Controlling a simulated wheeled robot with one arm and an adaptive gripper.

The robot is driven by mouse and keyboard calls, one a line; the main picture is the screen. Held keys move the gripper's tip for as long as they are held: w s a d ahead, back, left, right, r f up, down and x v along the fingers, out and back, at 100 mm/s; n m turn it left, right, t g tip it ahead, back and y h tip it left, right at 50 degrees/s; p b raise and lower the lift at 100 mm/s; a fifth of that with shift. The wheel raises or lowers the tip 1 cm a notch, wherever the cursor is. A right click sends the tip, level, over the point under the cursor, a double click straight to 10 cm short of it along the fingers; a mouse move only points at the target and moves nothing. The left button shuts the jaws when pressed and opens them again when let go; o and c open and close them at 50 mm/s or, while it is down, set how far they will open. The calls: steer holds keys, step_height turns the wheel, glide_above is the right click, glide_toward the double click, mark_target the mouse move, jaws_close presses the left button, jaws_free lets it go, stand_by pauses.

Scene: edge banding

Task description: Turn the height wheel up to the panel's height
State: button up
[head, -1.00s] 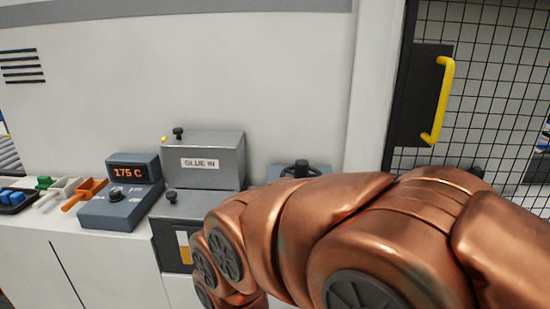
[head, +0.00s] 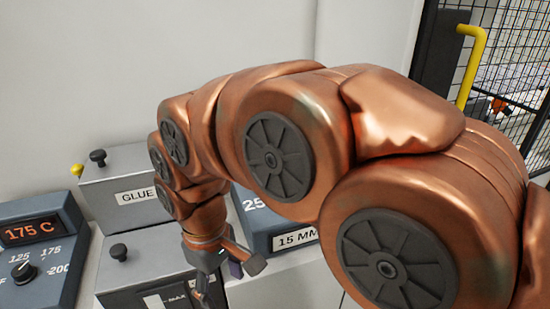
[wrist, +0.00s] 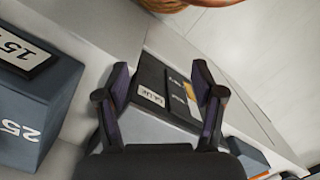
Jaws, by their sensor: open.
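The height unit is a blue-grey box (head: 262,240) with a "15 MM" plate and part of a "25" marking. My arm covers its top, so the height wheel is hidden in the head view. The box also shows at the left edge of the wrist view (wrist: 35,110), with no wheel visible there. My gripper (head: 229,277) is open and empty, pointing down just left of the box and in front of the glue unit. In the wrist view its two fingers (wrist: 160,82) stand apart, with the glue unit's labelled front beyond them. No panel is visible.
The glue unit (head: 115,200) with dark knobs stands left of the height box. A temperature box (head: 45,245) reading 175 C is further left. A mesh door with a yellow handle (head: 470,65) is at the right. The white wall rises behind.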

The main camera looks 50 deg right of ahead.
steer(key=w+d+r+n+p, duration=0.1)
steer(key=w+d+r+n, duration=0.1)
steer(key=w+d+r, duration=0.5)
steer(key=shift+n+t, duration=0.3)
steer(key=shift+t, duration=0.4)
steer(key=w+d+r+p, duration=0.1)
steer(key=d+r, duration=0.1)
steer(key=d, duration=0.5)
steer(key=w+d+r+p, duration=0.1)
steer(key=w+d+r, duration=0.1)
steer(key=d, duration=0.5)
steer(key=w+d+r+p, duration=0.1)
steer(key=d+r, duration=0.1)
steer(key=d, duration=0.5)
steer(key=shift+w+d+r, duration=0.15)
steer(key=shift+r, duration=0.25)
steer(key=shift+f+p, duration=1.2)
steer(key=shift+f, duration=2.65)
steer(key=c, duration=1.1)
steer(key=shift+c, duration=0.2)
